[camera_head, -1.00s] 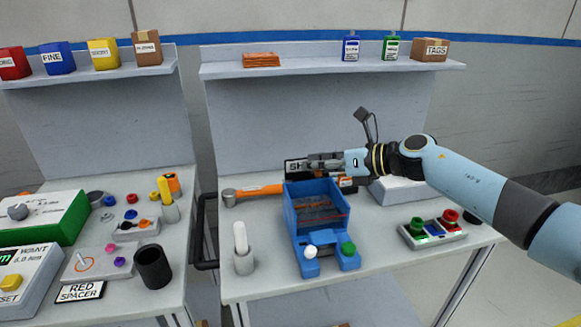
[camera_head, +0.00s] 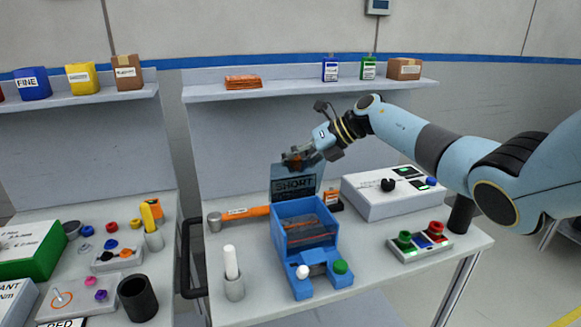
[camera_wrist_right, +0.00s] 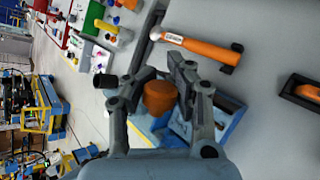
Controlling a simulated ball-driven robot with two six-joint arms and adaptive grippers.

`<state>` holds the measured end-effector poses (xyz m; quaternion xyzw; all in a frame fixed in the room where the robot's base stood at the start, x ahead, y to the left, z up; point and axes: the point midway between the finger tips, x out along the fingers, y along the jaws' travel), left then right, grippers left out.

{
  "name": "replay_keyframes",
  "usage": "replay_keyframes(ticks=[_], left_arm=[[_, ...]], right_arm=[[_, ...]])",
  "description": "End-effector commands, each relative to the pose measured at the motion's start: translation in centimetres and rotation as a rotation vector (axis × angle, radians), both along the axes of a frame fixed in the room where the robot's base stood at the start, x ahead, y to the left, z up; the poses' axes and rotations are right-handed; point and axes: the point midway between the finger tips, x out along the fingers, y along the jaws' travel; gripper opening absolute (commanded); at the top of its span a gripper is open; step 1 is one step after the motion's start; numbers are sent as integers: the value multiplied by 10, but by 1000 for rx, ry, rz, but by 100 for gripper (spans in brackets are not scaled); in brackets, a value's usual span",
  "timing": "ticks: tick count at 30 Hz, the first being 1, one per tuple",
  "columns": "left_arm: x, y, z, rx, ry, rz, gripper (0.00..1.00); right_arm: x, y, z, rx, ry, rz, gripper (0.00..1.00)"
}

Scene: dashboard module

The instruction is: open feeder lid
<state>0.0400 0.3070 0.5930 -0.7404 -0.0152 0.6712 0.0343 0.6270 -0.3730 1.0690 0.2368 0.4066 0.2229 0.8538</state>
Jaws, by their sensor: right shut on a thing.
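The blue feeder (camera_head: 305,258) stands on the right bench, its top open and its inside showing. Its see-through bluish lid (camera_head: 279,172) stands raised at the back edge, and a dark sign reading SHORT shows through it. My right gripper (camera_head: 293,158) is at the lid's top edge. In the right wrist view the fingers (camera_wrist_right: 158,82) are closed on an orange knob (camera_wrist_right: 160,98), with the blue feeder partly hidden beyond. My left gripper is out of view.
An orange-handled hammer (camera_head: 240,213) lies left of the feeder. A grey box with a dark knob (camera_head: 390,200) and a button panel (camera_head: 420,243) lie to the right. A shelf (camera_head: 300,90) runs above.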

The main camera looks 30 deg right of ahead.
Motion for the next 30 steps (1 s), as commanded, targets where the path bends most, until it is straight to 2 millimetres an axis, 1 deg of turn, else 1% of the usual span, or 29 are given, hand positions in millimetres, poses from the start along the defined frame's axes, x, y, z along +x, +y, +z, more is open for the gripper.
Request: replay_keyframes(ticks=[1,20,21,29,30], left_arm=[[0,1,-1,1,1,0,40],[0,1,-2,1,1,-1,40],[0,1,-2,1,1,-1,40],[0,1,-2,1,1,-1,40],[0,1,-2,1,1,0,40]], right_arm=[[7,-8,10,-15,-27,-13,0],[8,-9,12,-14,-28,-11,0],[8,-9,12,-14,-28,-11,18],[7,-6,8,-10,-20,-9,52],[7,-6,8,-9,-19,-9,53]])
